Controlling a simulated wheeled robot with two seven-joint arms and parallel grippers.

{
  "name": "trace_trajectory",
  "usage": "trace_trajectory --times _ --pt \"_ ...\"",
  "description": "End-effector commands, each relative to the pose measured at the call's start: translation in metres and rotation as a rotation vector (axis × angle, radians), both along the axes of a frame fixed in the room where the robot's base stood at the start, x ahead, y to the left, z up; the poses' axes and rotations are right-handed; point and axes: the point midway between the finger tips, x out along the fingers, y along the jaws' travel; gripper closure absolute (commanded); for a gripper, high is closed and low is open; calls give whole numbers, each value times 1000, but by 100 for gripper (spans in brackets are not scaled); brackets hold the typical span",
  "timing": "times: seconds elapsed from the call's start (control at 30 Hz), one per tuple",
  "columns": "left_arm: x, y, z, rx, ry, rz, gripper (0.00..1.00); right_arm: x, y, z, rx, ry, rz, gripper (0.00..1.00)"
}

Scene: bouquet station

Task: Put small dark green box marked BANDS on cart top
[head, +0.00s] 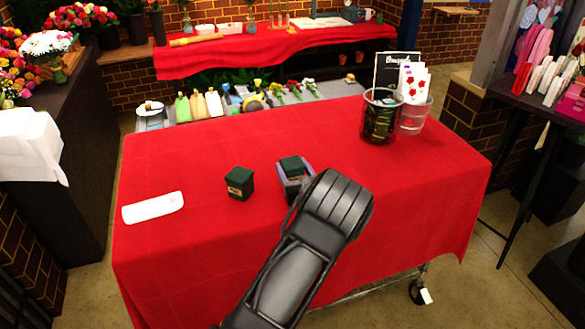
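A small dark green box (240,183) with a small orange-brown label stands upright on the red-covered cart top (220,240); its lettering is too small to read. A second dark green box (291,166) shows just right of it, framed by a grey-purple U-shaped part at the end of my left arm. My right gripper is out of view.
A white dish (153,207) lies at the left of the cloth. The cloth's middle back and right front are clear.

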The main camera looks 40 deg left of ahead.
Motion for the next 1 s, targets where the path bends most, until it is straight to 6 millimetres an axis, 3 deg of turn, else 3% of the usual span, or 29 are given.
trace_trajectory --times 0.2,0.57,0.77,1.0 --pt "0 0 0 0 0 0 20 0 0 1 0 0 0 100" --pt "0 0 7 0 0 0 20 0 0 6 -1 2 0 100" --pt "-15 -23 1 -1 1 -3 20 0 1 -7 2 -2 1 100" --pt "-44 -65 1 -1 0 -3 20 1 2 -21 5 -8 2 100"
